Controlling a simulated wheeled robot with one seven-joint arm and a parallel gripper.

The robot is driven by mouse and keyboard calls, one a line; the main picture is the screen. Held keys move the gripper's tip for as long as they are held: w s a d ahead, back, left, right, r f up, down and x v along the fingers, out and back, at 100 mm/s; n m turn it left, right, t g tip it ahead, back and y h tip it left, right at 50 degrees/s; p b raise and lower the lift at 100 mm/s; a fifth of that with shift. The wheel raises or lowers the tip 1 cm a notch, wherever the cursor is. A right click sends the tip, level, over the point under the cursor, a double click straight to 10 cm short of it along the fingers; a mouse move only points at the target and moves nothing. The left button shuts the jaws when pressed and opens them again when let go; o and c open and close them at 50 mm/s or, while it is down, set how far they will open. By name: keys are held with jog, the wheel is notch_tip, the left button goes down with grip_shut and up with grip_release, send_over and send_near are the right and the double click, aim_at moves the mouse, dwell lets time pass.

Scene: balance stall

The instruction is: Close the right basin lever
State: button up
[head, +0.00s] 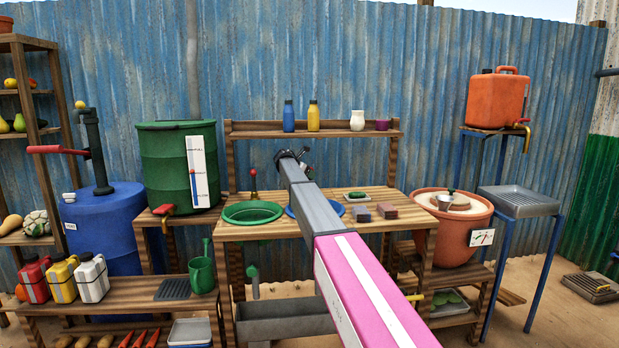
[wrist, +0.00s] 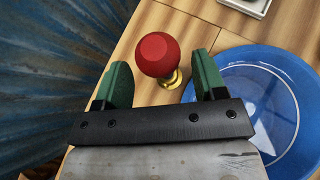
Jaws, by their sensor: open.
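The right basin lever is a red round knob (wrist: 158,54) on a short brass base, on the wooden counter beside the blue basin (wrist: 262,95). My gripper (wrist: 164,66) is open, with a green finger on either side of the knob in the wrist view. The knob looks nearer the left finger; I cannot tell whether they touch. In the head view my gripper (head: 293,155) is above the counter's back edge, and my arm hides most of the blue basin (head: 335,207) and this lever. The lever's tilt is unclear.
A similar red-knobbed lever (head: 253,180) stands behind the green basin (head: 253,212) to the left. A soap dish (head: 357,197) and two blocks (head: 374,212) lie on the counter at right. A shelf with bottles (head: 313,115) and the corrugated wall stand behind.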

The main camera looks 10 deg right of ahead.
jog(key=v, duration=0.8)
jog(key=shift+s+a, duration=0.1)
